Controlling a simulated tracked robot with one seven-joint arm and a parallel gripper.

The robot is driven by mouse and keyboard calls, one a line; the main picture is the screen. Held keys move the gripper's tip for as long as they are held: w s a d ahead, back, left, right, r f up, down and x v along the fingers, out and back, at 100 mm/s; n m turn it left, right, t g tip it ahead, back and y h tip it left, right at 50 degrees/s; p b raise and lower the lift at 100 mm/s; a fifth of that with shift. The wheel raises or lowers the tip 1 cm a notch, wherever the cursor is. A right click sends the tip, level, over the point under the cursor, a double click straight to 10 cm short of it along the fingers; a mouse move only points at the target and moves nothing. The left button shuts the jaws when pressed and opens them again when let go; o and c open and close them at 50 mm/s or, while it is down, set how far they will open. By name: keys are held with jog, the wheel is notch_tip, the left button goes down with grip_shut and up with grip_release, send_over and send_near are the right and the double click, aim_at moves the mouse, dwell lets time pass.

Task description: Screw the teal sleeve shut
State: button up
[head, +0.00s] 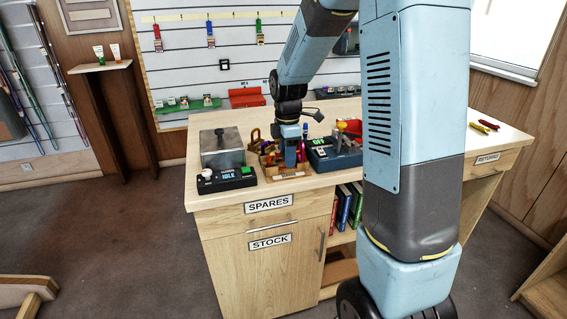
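My gripper (290,163) points down over a small wooden tray (288,174) on the counter. It is too small and partly hidden to tell whether its fingers are open, shut or holding anything. Small brown, gold and reddish pieces of gear (268,153) lie in and around the tray beside it. I cannot make out a teal sleeve among them; my gripper and arm cover part of that area.
Left of the tray stand a grey metal block (222,148) and a black box reading IDLE (227,179). Close on the right is a dark blue device reading OFF (334,153). The counter's right side (490,146) is mostly clear, with red and yellow pieces (484,126) lying there.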

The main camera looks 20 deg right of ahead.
jog(key=shift+r, duration=0.9)
jog(key=shift+w, duration=0.65)
jog(key=shift+f, duration=0.15)
jog(key=shift+f, duration=1.3)
jog(key=shift+s, duration=0.4)
